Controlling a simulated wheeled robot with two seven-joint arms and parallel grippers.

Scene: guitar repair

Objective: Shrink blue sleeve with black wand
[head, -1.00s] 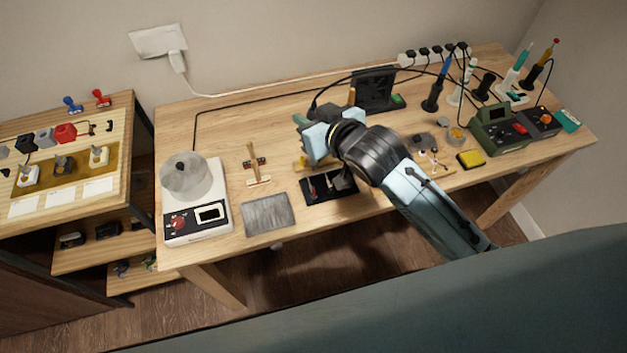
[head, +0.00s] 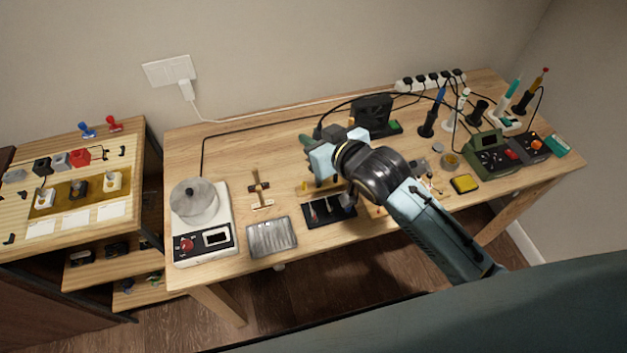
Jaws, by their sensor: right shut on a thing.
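My right gripper (head: 318,153) hangs over the middle of the workbench, behind a small black tray, its fingers partly hidden by its own body. It is shut on a dark thing, apparently the black wand (head: 317,132). Only the wand's upper end shows, with a black cable running from it to the right; its tip is hidden. I cannot make out the blue sleeve; it may be hidden behind the gripper or arm. My left gripper is not in view.
The black tray (head: 318,222) with small tools, a grey metal tray (head: 271,237) and a hotplate-like device (head: 204,248) line the front. A black fan-like unit (head: 372,112) stands behind the gripper. Tool stands and a green station (head: 489,151) fill the right. Cables cross the back.

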